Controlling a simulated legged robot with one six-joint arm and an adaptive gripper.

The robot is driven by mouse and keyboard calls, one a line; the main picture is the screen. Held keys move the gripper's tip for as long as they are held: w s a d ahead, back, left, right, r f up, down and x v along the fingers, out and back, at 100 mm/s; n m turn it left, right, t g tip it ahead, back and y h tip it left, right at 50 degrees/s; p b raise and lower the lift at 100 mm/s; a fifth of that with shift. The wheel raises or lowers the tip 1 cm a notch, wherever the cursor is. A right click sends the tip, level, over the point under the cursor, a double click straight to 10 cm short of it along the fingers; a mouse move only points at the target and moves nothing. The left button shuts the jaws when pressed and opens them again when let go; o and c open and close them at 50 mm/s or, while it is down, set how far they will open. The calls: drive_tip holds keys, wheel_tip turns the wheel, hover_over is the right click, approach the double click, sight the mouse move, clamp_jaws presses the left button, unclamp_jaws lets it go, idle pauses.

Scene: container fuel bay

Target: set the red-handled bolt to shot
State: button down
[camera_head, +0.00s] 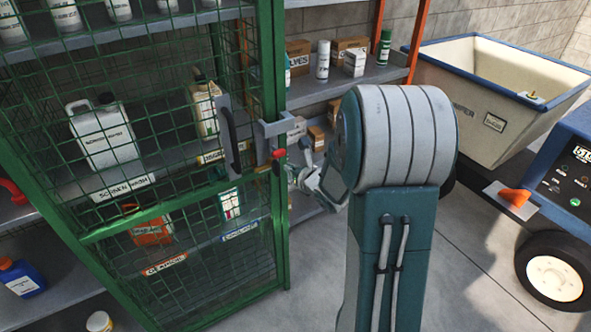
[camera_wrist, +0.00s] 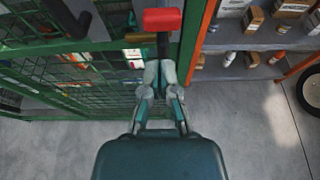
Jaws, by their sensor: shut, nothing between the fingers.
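The red-handled bolt (camera_head: 278,154) sits at the edge of the green mesh cage door, by a grey bracket (camera_head: 272,131) on the post. In the wrist view its red grip (camera_wrist: 162,20) is at the top, with a dark stem running down from it. My gripper (camera_head: 297,172) is just right of and below the red grip in the head view, partly hidden by my arm. In the wrist view my gripper (camera_wrist: 158,66) is shut and empty, its tips at the lower end of the stem. I cannot tell whether they touch. The bolt's bar is mostly hidden.
The green mesh cage (camera_head: 180,232) holds bottles and jugs, and its door carries a dark pull handle (camera_head: 229,140). Open shelves (camera_head: 340,80) with boxes and cans stand to the right. A cream tipper skip (camera_head: 470,100) and a blue machine (camera_head: 565,180) are farther right. Bare floor (camera_wrist: 240,135) lies right of the gripper.

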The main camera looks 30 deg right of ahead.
sight(282, 151)
drive_tip(key=x, duration=0.5)
drive_tip(key=shift+w+d+f, duration=0.2)
drive_tip(key=shift+w+d, duration=0.1)
drive_tip(key=shift+w, duration=0.1)
drive_tip(key=shift+a, duration=0.2)
drive_tip(key=shift+d+r, duration=0.1)
drive_tip(key=shift+r, duration=1.95)
